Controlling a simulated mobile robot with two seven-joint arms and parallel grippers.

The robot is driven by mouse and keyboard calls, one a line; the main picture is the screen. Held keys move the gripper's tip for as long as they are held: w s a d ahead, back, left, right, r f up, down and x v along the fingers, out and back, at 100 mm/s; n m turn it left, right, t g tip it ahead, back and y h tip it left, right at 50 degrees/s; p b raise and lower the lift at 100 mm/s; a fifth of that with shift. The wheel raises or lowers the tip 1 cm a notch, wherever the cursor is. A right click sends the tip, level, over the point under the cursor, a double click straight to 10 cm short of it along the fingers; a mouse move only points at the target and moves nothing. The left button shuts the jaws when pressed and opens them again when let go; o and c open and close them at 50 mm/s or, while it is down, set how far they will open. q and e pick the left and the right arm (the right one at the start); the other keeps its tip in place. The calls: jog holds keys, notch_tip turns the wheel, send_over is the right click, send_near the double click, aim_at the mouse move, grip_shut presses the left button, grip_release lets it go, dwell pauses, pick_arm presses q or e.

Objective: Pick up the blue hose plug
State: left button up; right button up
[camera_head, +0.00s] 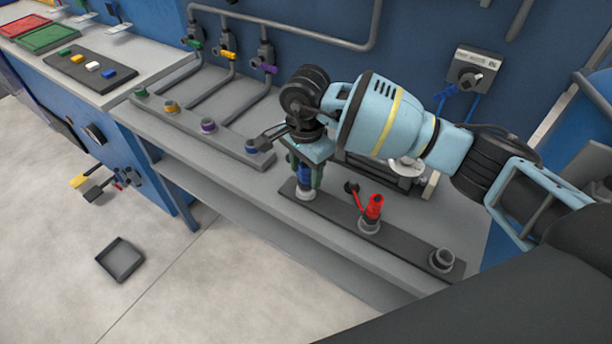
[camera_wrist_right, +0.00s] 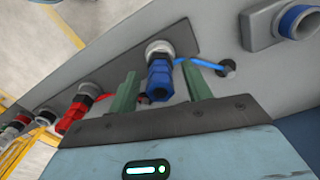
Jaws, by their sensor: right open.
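The blue hose plug (camera_head: 304,174) stands upright in a grey socket at the left end of a dark strip on the bench. It also shows in the right wrist view (camera_wrist_right: 159,80), with a blue hose (camera_wrist_right: 203,65) running from its socket end to a dark hole. My right gripper (camera_head: 306,172) points down over the plug. Its two green fingers stand apart on either side of the plug (camera_wrist_right: 160,88), with visible gaps, so it is open. In the head view the fingers and wrist partly hide the plug. My left gripper is not in view.
A red plug (camera_head: 374,207) stands in the strip's middle socket; the right-end socket (camera_head: 441,259) is empty. A grey rail (camera_head: 200,128) with coloured fittings lies to the left. A blue-ringed pipe end (camera_wrist_right: 291,22) is near the right finger's side. A dark tray (camera_head: 121,259) lies on the floor.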

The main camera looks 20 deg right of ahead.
grip_shut()
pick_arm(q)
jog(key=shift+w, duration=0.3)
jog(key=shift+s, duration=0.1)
pick_arm(e)
jog(key=shift+w+r, duration=0.1)
jog(key=shift+r, duration=0.4)
jog(key=r, duration=0.2)
jog(key=shift+s+a+r, duration=0.2)
jog(key=shift+s+r, duration=0.1)
jog(key=shift+s, duration=0.1)
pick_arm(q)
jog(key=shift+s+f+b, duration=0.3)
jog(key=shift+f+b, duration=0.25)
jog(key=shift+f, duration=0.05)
pick_arm(e)
jog(key=s+a+r, duration=0.1)
jog(key=s+a, duration=0.6)
jog(key=s, duration=0.6)
jog(key=shift+s+r, duration=0.2)
